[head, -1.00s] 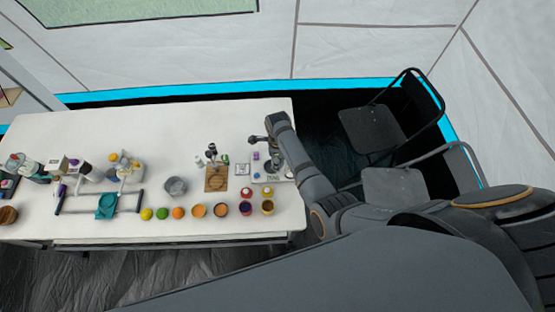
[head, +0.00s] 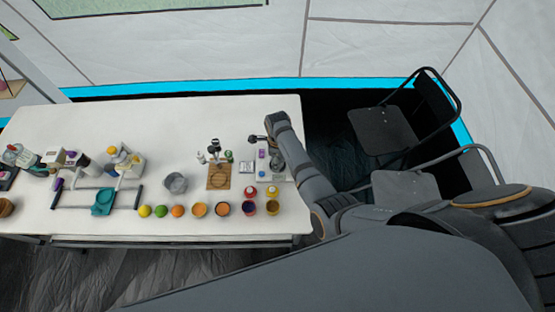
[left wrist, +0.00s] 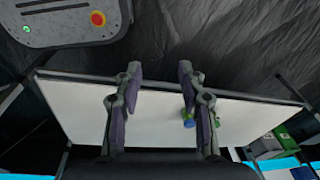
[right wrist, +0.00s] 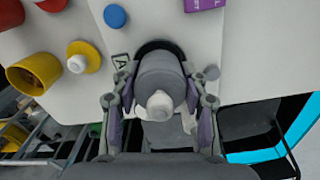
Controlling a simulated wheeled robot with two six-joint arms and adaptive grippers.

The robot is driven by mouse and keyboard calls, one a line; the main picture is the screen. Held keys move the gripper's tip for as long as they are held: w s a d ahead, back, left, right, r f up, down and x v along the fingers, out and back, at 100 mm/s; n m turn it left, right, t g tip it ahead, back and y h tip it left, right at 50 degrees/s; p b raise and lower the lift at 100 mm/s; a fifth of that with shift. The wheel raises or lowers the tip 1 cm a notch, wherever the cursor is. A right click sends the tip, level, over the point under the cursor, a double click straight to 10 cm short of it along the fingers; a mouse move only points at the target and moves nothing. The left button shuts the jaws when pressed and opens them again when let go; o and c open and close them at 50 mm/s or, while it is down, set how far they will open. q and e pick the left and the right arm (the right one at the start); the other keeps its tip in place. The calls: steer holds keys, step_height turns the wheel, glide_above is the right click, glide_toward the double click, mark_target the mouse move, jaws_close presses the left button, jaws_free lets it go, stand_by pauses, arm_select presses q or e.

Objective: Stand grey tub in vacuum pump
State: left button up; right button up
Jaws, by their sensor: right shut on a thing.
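The grey tub (right wrist: 160,72), with a white knob-like piece showing on it, is between the fingers of my right gripper (right wrist: 160,76), which is shut on it. Beyond it in the right wrist view is a round black opening (right wrist: 160,43) in the white top of what looks like the vacuum pump. The tub overlaps this opening; I cannot tell how deep it sits. In the head view the pump (head: 279,177) is at the table's right end, partly hidden by my right arm. My left gripper (left wrist: 160,75) is open and empty in the left wrist view.
The white table (head: 110,220) carries a row of coloured cups and fruit along its front, a grey bowl (head: 175,184) and a wooden board (head: 218,185). Red and yellow containers (right wrist: 33,73) are left of the tub. Folding chairs (head: 382,130) stand right of the table.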

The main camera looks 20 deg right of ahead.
steer(key=shift+f, duration=0.3)
arm_select(q)
steer(key=shift+s+a+f, duration=0.1)
steer(key=shift+s+f, duration=0.1)
steer(key=shift+s, duration=0.35)
steer(key=shift+s+a+f, duration=0.1)
steer(key=shift+s+f, duration=0.05)
steer(key=shift+s, duration=0.35)
steer(key=shift+w, duration=0.1)
arm_select(e)
steer(key=shift+r, duration=0.1)
arm_select(q)
steer(key=shift+w+r, duration=0.1)
steer(key=shift+r, duration=0.15)
steer(key=shift+p, duration=0.3)
steer(key=shift+r, duration=0.25)
